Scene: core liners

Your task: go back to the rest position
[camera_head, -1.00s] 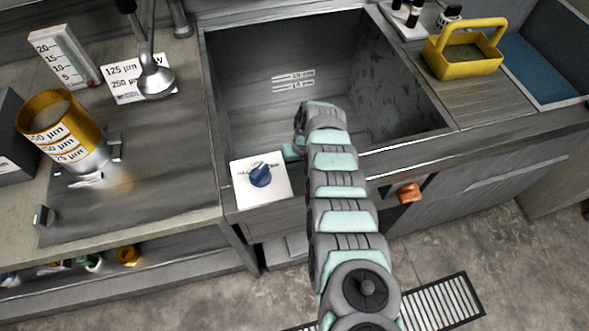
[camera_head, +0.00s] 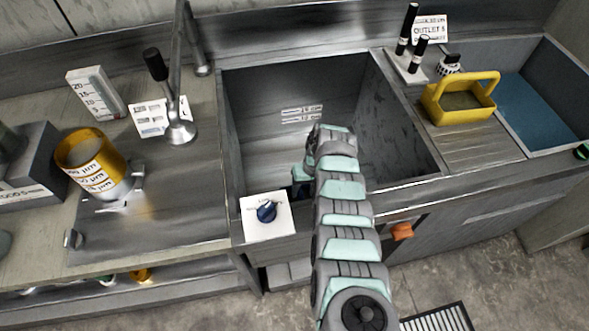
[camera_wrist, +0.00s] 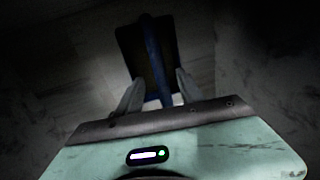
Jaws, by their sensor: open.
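My arm reaches up from the bottom of the head view over the front edge of the grey sink (camera_head: 240,150). Its end is bent down into the sink, so my gripper is mostly hidden behind the arm there. In the wrist view my gripper (camera_wrist: 157,88) is open, its two pale fingers apart. A dark rectangular thing (camera_wrist: 128,45) with a blue bar (camera_wrist: 152,50) lies beyond and between the fingers. I cannot tell what it is or whether the fingers touch it.
A tap (camera_head: 181,128) stands behind left, near a yellow-orange cup (camera_head: 90,162). An orange handle (camera_head: 402,231) is on the front.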

